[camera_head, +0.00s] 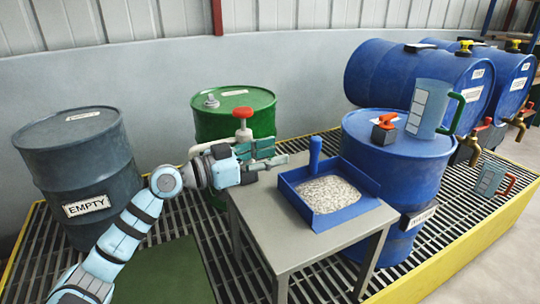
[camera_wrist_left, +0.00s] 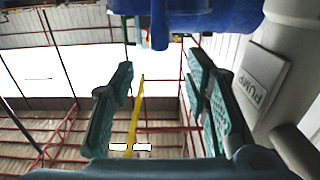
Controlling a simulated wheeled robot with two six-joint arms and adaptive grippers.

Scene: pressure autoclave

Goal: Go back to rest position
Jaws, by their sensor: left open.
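My left arm comes in from the left in the head view, over the grating. My left gripper (camera_head: 278,153) is raised near the left back edge of the small grey table (camera_head: 290,238). Its jaws point right and are apart, with nothing visible between them. In the left wrist view the two fingers of the left gripper (camera_wrist_left: 162,85) stand wide apart, with roof beams and bright roof panels behind them. A white fitting with a red top (camera_head: 243,115) shows just behind the gripper; its lower part is hidden. My right gripper is in neither view.
A blue tray (camera_head: 340,217) of pale granules with a blue scoop stands on the table. A grey drum (camera_head: 75,160), a green drum (camera_head: 235,97) and a blue drum (camera_head: 395,165) stand around. A clear jug (camera_head: 430,105) is on the blue drum; another jug (camera_head: 492,180) sits on the grating.

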